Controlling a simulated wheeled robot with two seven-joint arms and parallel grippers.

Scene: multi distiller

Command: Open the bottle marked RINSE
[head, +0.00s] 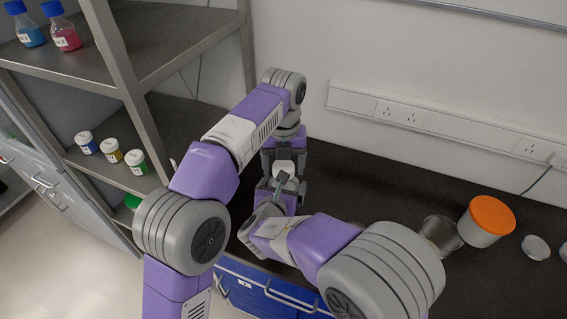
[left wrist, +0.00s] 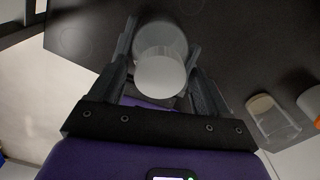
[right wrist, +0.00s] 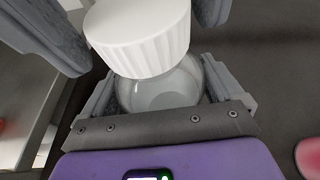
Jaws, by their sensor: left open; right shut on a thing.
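A clear bottle with a ridged white cap shows close up in the right wrist view: cap (right wrist: 145,35), clear body (right wrist: 165,88). My right gripper (right wrist: 160,72) is shut around the bottle's body, below the cap. The white cap also shows in the left wrist view (left wrist: 160,75). My left gripper (left wrist: 163,48) is open, with its fingers on either side of the cap and gaps visible. In the head view both grippers meet over the dark counter, left gripper (head: 284,180) above the right. The arms mostly hide the bottle there, and no RINSE marking is readable.
On the counter (head: 370,180) at right stand a clear glass vessel (head: 440,234), an orange-lidded container (head: 486,221) and a small clear dish (head: 536,247). A metal shelf (head: 150,45) with several bottles and jars is at left. The wall rises behind the arms.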

